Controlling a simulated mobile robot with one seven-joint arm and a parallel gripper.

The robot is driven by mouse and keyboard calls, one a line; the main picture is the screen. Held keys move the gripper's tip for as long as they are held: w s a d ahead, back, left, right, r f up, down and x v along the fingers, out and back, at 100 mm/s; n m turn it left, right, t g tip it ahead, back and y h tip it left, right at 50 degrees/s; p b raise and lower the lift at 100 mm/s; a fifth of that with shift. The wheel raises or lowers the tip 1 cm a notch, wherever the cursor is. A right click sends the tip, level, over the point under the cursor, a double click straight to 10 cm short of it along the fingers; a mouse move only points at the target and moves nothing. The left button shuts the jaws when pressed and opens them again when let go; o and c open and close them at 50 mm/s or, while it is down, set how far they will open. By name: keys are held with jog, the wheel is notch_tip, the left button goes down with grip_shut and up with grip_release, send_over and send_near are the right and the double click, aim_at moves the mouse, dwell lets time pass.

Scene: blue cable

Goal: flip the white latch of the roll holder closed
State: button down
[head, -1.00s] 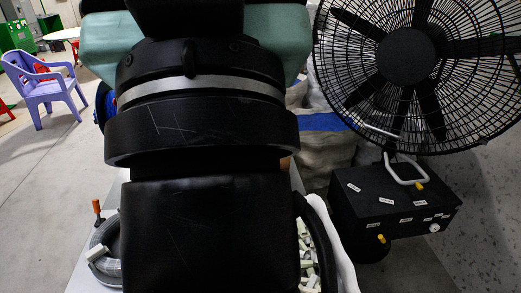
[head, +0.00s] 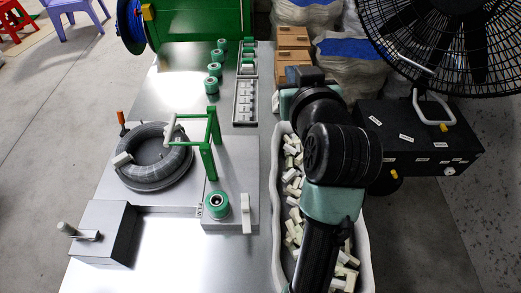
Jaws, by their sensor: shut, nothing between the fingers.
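A green upright frame (head: 209,147) stands on a grey base plate (head: 232,172) near the middle of the table in the head view. It looks like the roll holder. A white bar (head: 171,129) sticks out from its left side, over a grey coil (head: 152,185). A second white piece (head: 246,214) stands upright at the plate's front right, beside a green roll (head: 217,205). I cannot tell for sure which white piece is the latch. My arm is folded on the right, over the bin and clear of the holder. My gripper's fingers do not show.
A white-rimmed bin (head: 366,272) of pale pieces lies under my arm. A grey block (head: 105,230) with a lever is at front left. Green rolls (head: 213,70) and a slotted tray (head: 246,101) stand behind. A black fan (head: 437,40) is at right.

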jog(key=s+d+f+g+y, duration=0.1)
jog(key=s+f+g, duration=0.2)
jog(key=f, duration=0.6)
jog(key=s+f+g+y, duration=0.1)
jog(key=s+f+g, duration=0.15)
jog(key=f, duration=0.65)
jog(key=g+y, duration=0.3)
jog(key=g, duration=0.2)
send_near(246, 210)
jog(key=shift+n, duration=0.3)
jog(key=d, duration=0.1)
jog(key=s+d, duration=0.1)
jog(key=d+p, duration=0.1)
jog(key=shift+s+d, duration=0.35)
jog(key=shift+s, duration=0.05)
jog(key=x, duration=1)
